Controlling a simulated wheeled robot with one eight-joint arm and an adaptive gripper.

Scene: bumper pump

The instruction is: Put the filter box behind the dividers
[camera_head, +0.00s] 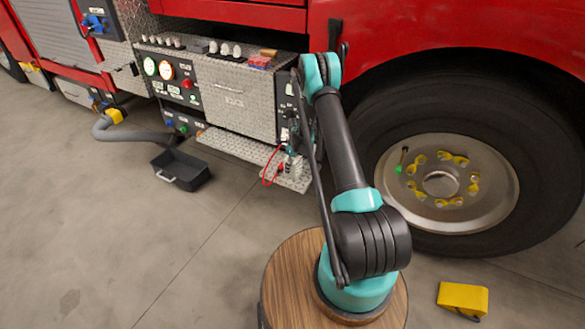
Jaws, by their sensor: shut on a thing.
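My arm reaches up and over toward the truck's panel, and my gripper (289,163) hangs in front of the panel's right end, above the lower step. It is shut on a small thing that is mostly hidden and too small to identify. A red and blue box-like item (260,62) lies on the ledge above the silver tread-plate panel, left of my arm. A tan block (268,53) lies just behind it. I cannot tell which thing is the filter box. Several small upright silver pieces (225,49) stand on the ledge to the left; whether they are the dividers is unclear.
The tread-plate step (237,147) juts out below the panel. A red cable loop (268,168) hangs beside my gripper. A black tray (181,169) and grey hose (125,133) are at left. The big wheel (441,182) and yellow chock (463,298) are at right.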

